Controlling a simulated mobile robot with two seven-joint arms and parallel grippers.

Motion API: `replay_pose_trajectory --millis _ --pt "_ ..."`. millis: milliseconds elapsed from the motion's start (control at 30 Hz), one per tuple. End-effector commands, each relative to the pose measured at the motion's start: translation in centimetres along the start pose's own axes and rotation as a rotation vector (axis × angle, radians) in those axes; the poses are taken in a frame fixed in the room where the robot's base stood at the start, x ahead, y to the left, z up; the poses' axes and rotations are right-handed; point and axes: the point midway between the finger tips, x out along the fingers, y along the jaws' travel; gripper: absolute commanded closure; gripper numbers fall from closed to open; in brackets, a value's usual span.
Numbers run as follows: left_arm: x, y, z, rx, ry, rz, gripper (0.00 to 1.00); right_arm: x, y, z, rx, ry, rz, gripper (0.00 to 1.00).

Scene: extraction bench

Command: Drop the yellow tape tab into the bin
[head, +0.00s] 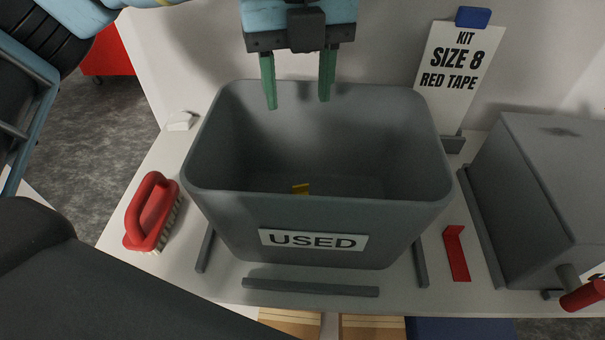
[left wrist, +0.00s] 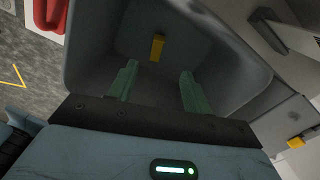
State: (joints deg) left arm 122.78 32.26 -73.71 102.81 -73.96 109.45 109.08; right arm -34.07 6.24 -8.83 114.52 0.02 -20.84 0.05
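The grey bin (head: 345,222) labelled USED stands upright on the white bench, and its wall also shows in the left wrist view (left wrist: 90,55). The yellow tape tab (head: 301,189) lies inside on the bin's floor, partly hidden by the front wall in the head view. In the left wrist view the whole yellow tab (left wrist: 157,47) shows on the floor. My left gripper (head: 297,98) is over the bin's back part, its green fingers apart with nothing between them. The fingers also show in the left wrist view (left wrist: 155,88). My right gripper is not in view.
A red brush (head: 150,212) lies left of the bin. A red bent tab (head: 456,253) lies to its right, beside a grey box (head: 545,200). A sign (head: 458,70) reading KIT SIZE 8 RED TAPE stands behind. Low grey rails (head: 310,287) surround the bin's base.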

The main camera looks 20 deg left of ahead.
Motion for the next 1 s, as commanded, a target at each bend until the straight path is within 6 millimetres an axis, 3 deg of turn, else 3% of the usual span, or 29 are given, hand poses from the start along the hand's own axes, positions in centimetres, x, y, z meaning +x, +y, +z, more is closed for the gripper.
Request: replay_pose_trajectory --millis 267,700,1000 --pt "-0.3 0.0 0.0 0.0 0.0 0.0 0.51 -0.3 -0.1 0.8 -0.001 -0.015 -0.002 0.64" --pt "-6.5 0.0 0.0 -0.001 -0.003 -0.001 0.51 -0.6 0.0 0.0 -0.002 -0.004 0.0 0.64" --pt "-7.8 0.0 0.0 0.0 0.001 0.0 0.51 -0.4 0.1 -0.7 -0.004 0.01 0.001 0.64"
